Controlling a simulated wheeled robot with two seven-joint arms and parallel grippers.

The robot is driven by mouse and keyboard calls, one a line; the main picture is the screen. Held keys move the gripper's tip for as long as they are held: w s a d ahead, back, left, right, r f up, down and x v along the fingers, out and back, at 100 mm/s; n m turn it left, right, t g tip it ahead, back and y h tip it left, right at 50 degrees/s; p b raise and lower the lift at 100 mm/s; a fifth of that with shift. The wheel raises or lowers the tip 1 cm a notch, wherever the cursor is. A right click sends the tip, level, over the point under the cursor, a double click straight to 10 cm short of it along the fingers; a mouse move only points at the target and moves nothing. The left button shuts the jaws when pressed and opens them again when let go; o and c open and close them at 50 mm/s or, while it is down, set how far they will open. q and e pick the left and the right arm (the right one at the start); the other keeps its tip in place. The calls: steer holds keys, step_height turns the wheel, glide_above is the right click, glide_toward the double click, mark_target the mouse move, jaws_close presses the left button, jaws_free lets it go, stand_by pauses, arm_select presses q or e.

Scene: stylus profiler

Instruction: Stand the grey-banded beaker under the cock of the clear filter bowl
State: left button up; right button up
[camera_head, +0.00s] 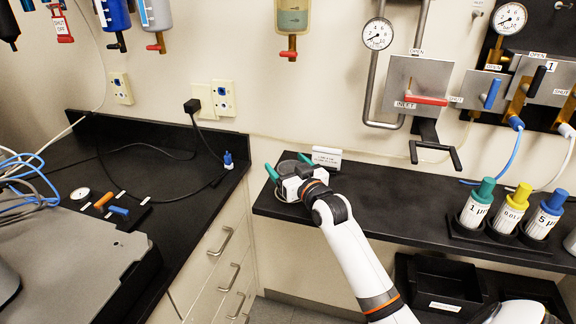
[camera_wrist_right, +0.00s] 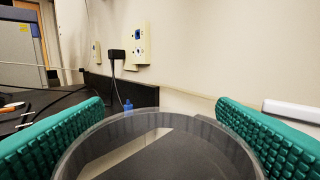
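My right gripper (camera_head: 289,166) is low over the back left end of the right-hand counter. Its green fingers stand wide apart on either side of a dark, see-through round beaker (camera_wrist_right: 160,150). In the right wrist view the beaker's rim and grey band fill the space between the fingers (camera_wrist_right: 160,115); whether both fingers press on it is unclear. The beaker's lower part is hidden. On the wall hang a bowl with greenish liquid (camera_head: 292,18) above a brass cock (camera_head: 292,46) with a red lever, a pale clear bowl (camera_head: 155,12) and a blue bowl (camera_head: 113,14). My left gripper is out of view.
A small white sign (camera_head: 326,157) stands just behind my right gripper. Capped bottles (camera_head: 477,203) stand in a rack at the right. Gauges, pipes and a red-handled valve (camera_head: 420,100) are on the wall. A gap separates the left counter (camera_head: 190,205) from the right one.

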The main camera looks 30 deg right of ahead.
steer(key=shift+r, duration=0.1)
steer(key=shift+s, duration=0.1)
steer(key=s, duration=0.3)
steer(key=s+b, duration=0.1)
steer(key=s, duration=0.3)
steer(key=s+a, duration=0.1)
steer(key=s, duration=0.2)
steer(key=shift+s+b, duration=0.25)
steer(key=shift+b, duration=0.05)
steer(key=shift+s, duration=0.65)
